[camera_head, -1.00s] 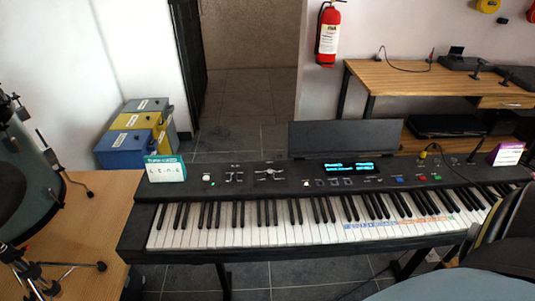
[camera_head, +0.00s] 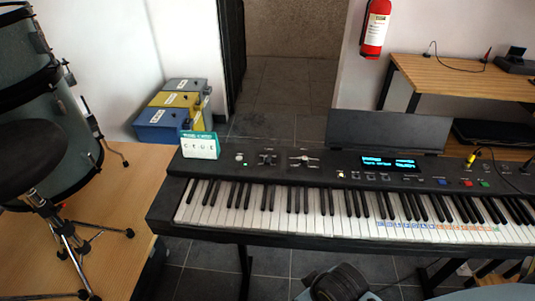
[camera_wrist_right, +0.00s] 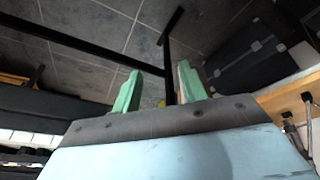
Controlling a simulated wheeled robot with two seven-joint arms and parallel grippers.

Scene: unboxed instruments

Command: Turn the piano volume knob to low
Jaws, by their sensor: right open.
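The black digital piano (camera_head: 165,213) stands across the middle of the head view. A small pale round knob (camera_head: 239,157) sits at the left end of its control panel, just right of the green and white card; its setting is too small to read. My right gripper (camera_wrist_right: 160,92) shows in the wrist view with two green fingertips spread apart and nothing between them. It is above the floor, apart from the knob, which that view does not show. My left gripper is in neither view.
A green and white card (camera_head: 201,146) stands on the piano's left end. Drums and a black stool (camera_head: 38,152) are at the left on a wooden platform (camera_head: 130,200). In the wrist view, dark stand bars (camera_wrist_right: 95,53) and a black case (camera_wrist_right: 245,55) are near the gripper.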

